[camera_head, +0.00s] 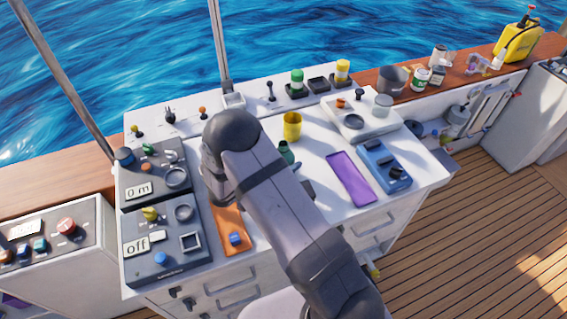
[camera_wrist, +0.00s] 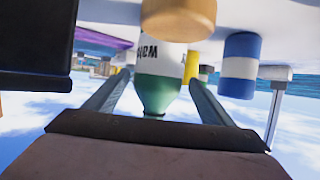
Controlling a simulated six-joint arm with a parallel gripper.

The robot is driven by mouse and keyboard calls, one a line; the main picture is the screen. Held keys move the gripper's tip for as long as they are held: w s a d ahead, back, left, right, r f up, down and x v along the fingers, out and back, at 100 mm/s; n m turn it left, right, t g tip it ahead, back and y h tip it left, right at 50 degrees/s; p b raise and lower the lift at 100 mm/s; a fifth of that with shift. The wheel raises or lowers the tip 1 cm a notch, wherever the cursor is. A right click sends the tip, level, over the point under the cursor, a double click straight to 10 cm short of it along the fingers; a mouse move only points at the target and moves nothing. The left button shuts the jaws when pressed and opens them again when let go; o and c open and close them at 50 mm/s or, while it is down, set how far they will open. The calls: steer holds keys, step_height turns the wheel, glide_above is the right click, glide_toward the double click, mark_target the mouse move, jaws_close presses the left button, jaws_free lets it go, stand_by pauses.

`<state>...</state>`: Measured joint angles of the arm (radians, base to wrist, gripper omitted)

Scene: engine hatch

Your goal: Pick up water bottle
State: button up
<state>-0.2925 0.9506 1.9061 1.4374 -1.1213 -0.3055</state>
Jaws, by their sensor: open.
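The water bottle is green with a white band bearing dark lettering (camera_wrist: 160,88). In the wrist view it stands between the two fingers of my gripper (camera_wrist: 158,80), which are spread apart, one on each side. I cannot tell whether either finger touches it. The wrist picture appears upside down. In the head view only the bottle's green upper part (camera_head: 286,152) shows beside my arm on the white counter. My arm hides the rest of it and most of the gripper there.
A tan cylinder (camera_wrist: 180,15) and a blue-and-white striped cylinder (camera_wrist: 239,68) are close to the bottle. A yellow cup (camera_head: 292,127) stands behind it. A purple tray (camera_head: 350,178) and blue panel (camera_head: 383,164) lie right; control boxes (camera_head: 160,240) stand left.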

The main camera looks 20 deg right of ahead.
steer(key=shift+w+d+p, duration=0.2)
steer(key=shift+d+p, duration=0.3)
steer(key=shift+p, duration=0.05)
steer(key=p+x, duration=0.1)
steer(key=x, duration=0.2)
steer(key=shift+s+p, duration=0.1)
steer(key=shift+p, duration=0.3)
steer(key=shift+w+d+f, duration=0.3)
steer(key=shift+d, duration=0.2)
steer(key=c, duration=1.4)
